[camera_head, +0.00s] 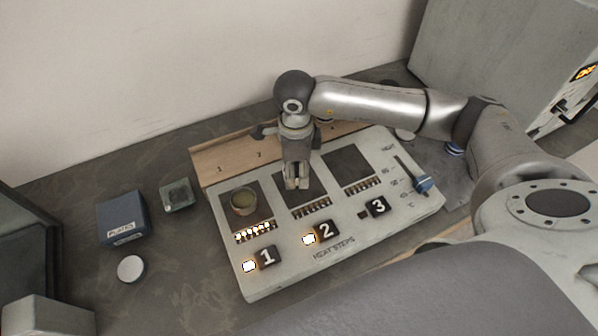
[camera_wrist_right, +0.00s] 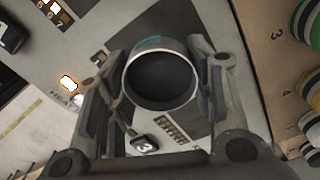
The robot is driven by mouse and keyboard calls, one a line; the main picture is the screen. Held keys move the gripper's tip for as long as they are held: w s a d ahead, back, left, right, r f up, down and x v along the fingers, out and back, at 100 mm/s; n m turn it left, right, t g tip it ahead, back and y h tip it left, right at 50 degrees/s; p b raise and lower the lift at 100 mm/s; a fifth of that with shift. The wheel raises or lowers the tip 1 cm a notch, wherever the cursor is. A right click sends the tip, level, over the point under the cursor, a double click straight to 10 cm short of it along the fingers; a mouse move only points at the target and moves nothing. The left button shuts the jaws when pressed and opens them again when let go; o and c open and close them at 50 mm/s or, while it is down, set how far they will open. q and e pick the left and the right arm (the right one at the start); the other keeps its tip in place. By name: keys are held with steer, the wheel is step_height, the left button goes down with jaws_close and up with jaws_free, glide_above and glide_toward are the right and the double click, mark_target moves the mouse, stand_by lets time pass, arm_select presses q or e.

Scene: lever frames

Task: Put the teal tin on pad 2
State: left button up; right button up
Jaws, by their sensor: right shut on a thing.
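My right gripper (camera_head: 296,184) points down over the pad 2 area of the grey heating panel (camera_head: 275,277). In the right wrist view the gripper (camera_wrist_right: 165,85) is shut on an open, round tin (camera_wrist_right: 155,43) with a teal outer edge and a dark inside. In the head view the gripper hides the tin, so I cannot tell whether it touches the pad. Dark pad 2 (camera_head: 316,198) shows partly around the fingers, above the number 2 key (camera_head: 326,230). My left gripper is not in view.
Another tin (camera_head: 243,202) stands on pad 1. Pad 3 (camera_head: 347,166) is empty. A wooden rack (camera_head: 228,151) runs behind the panel. A blue slider (camera_head: 423,184) sits at its right. A blue box (camera_head: 122,218), small greenish block (camera_head: 177,196) and white disc (camera_head: 130,268) lie left.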

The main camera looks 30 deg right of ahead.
steer(key=f+p, duration=0.1)
steer(key=d+f+p, duration=0.1)
steer(key=f, duration=0.1)
steer(key=shift+w+a+f, duration=0.1)
steer(key=shift+f, duration=0.45)
steer(key=shift+f, duration=0.1)
steer(key=o, duration=1.2)
steer(key=shift+c, duration=0.2)
